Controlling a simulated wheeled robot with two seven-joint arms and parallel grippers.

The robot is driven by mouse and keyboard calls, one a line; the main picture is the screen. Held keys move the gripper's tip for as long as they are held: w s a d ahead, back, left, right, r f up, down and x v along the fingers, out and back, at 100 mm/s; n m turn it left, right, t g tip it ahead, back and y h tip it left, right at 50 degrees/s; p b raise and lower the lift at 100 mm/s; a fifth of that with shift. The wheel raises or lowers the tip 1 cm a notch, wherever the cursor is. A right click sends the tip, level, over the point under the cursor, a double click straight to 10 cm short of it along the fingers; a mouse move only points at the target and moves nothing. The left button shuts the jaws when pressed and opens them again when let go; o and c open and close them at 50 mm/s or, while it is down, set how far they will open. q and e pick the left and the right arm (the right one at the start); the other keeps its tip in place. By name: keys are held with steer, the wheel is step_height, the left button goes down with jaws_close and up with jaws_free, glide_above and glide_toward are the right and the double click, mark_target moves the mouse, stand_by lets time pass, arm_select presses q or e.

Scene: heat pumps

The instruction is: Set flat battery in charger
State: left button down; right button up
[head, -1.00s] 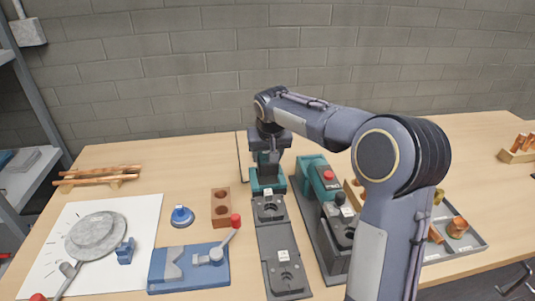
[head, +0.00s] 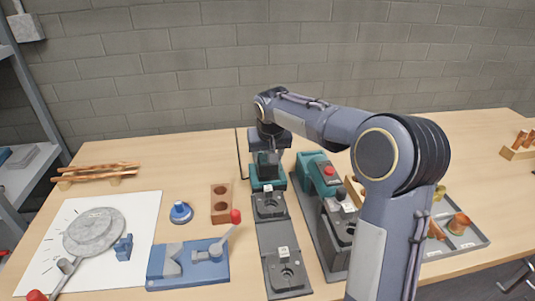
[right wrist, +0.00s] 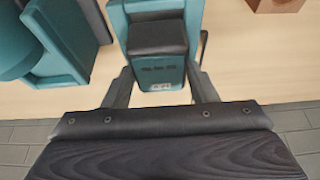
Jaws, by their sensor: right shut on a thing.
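My right gripper (head: 268,160) points down at the back end of a row of dark grey charger bays. Its fingers, also in the right wrist view (right wrist: 160,85), are shut on a block with a dark cap and a teal body, the battery (right wrist: 157,72). A pale label shows on its near face. In the head view teal (head: 268,183) shows below the gripper at the rear bay; I cannot tell whether the battery is seated there. The middle bay (head: 268,207) and front bay (head: 288,276) hold no battery. My left gripper is not in view.
A blue clamp fixture with a red-knobbed lever (head: 190,262), a brown block with holes (head: 221,204) and a blue round piece (head: 181,212) are to the left. A grey tray (head: 470,240) lies right.

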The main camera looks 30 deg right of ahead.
steer(key=shift+f+b, duration=0.8)
steer(key=shift+f, duration=0.3)
steer(key=o, duration=1.3)
